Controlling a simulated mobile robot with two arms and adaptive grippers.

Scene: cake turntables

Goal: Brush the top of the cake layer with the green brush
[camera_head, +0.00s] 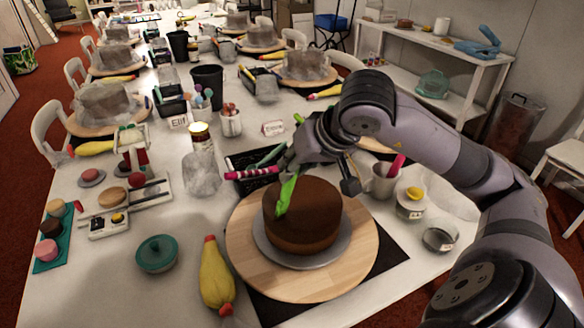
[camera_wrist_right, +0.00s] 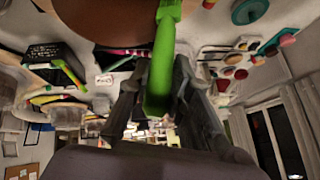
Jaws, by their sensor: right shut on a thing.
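A round brown cake layer (camera_head: 312,222) sits on a grey plate (camera_head: 332,258) on a wooden turntable (camera_head: 250,266) in the head view. My right gripper (camera_head: 292,166) comes in from the right over the cake's back edge. It is shut on the green brush (camera_head: 286,193), whose lower end points down at the cake's left side. I cannot tell whether the brush touches the cake. In the right wrist view the green brush (camera_wrist_right: 163,60) lies between the fingers, with the brown cake (camera_wrist_right: 110,20) at the top. My left gripper is not in view.
A yellow piping bag (camera_head: 216,277) lies left of the turntable. A black tray (camera_head: 250,178) with tools is behind it. A grey cup (camera_head: 384,181) and glass jars (camera_head: 410,203) stand to the right.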

